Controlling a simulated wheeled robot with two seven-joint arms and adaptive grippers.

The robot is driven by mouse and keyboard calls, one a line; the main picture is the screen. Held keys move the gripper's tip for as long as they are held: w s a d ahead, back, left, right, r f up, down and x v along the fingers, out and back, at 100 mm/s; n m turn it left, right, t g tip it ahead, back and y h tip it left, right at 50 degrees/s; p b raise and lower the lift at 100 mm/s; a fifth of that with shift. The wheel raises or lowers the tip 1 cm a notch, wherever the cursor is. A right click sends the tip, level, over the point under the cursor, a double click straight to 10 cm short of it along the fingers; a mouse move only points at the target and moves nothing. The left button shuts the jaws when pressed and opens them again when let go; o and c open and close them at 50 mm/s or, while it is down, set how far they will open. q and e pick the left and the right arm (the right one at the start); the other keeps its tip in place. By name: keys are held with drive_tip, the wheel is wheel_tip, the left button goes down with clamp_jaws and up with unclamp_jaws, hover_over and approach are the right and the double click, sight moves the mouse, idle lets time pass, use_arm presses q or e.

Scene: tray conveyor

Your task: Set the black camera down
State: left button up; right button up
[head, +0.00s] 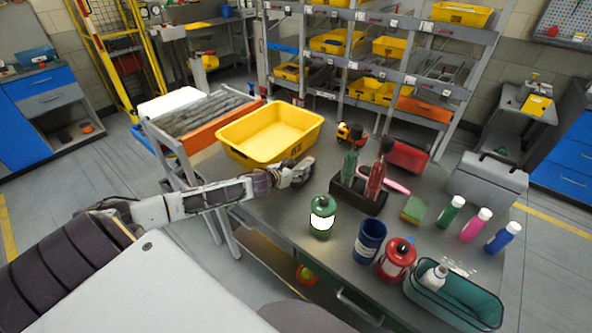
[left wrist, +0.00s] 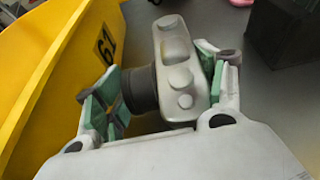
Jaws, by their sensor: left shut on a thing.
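My left gripper (head: 288,176) reaches in from the left, over the table just in front of the yellow bin. In the left wrist view the gripper (left wrist: 168,92) is shut on the camera (left wrist: 178,62), with green finger pads on either side of it. The camera has a pale grey body with round knobs and a black lens pointing left, towards one finger. In the head view the camera is small and mostly hidden by the gripper. I cannot tell whether it touches the table. My right gripper is not in view.
The yellow bin (head: 240,153) stands close behind the gripper. To the right on the grey table (head: 285,215) are a green lantern (head: 322,217), a black holder (head: 357,196) with bottles, a blue cup (head: 369,241) and a red lantern (head: 396,260). Bare table lies in front of the gripper.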

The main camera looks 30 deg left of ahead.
use_arm(q)
drive_tip(key=o, duration=1.4)
drive_tip(key=shift+f, duration=0.1)
drive_tip(key=shift+s, duration=0.15)
drive_tip(key=shift+v, duration=2.4)
drive_tip(key=shift+s+a, duration=0.15)
drive_tip(key=shift+s, duration=2.8)
drive_tip(key=shift+s+a, duration=0.15)
drive_tip(key=shift+s, duration=2.85)
